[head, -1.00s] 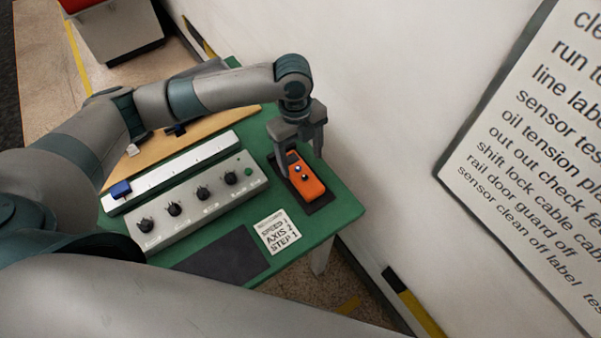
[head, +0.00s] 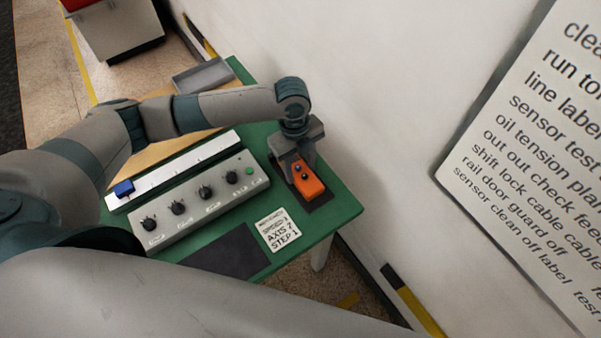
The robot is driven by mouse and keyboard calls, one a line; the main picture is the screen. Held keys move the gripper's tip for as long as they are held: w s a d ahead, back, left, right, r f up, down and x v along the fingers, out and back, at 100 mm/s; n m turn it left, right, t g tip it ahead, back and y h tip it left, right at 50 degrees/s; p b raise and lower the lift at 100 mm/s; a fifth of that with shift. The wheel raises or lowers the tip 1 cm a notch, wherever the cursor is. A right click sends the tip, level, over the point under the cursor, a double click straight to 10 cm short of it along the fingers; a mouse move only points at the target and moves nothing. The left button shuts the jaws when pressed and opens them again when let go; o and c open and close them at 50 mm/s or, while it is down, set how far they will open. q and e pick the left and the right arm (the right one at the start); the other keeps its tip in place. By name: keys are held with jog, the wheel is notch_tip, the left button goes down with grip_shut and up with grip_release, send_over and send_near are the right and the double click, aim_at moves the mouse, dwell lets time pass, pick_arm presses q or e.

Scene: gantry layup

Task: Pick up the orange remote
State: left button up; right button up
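The orange remote (head: 309,185) lies on a dark pad (head: 321,203) near the right end of the green table. Two dark knobs show on its face. My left gripper (head: 298,165) points down at the remote's far end, with its fingers low on either side of it. The gripper body hides that end and most of the fingers, so whether they press on the remote is not visible. My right gripper is out of view.
A grey control box (head: 206,202) with several black knobs stands left of the remote. Behind it is a white rail with a blue slider (head: 124,188). A printed card (head: 279,230) and dark mat (head: 228,252) lie in front. The wall is close on the right.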

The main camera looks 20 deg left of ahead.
aim_at(303, 175)
pick_arm(q)
jog(key=c, duration=0.6)
jog(key=shift+r+b, duration=0.3)
jog(key=shift+r, duration=0.2)
jog(key=r, duration=0.1)
jog(key=r+b, duration=0.1)
jog(key=r, duration=0.1)
jog(key=shift+s+d+r, duration=0.1)
jog(key=shift+s+d, duration=0.05)
jog(key=shift+d, duration=0.15)
jog(key=s+d+r+b, duration=0.1)
jog(key=s+d+r, duration=0.1)
jog(key=d, duration=0.1)
jog(key=s+d+r+b, duration=0.1)
jog(key=s+d+r, duration=0.1)
jog(key=d, duration=0.1)
jog(key=s+d+r+b, duration=0.1)
jog(key=s+d+r, duration=0.1)
jog(key=d, duration=0.1)
jog(key=shift+s+r, duration=0.2)
jog(key=shift+r, duration=0.2)
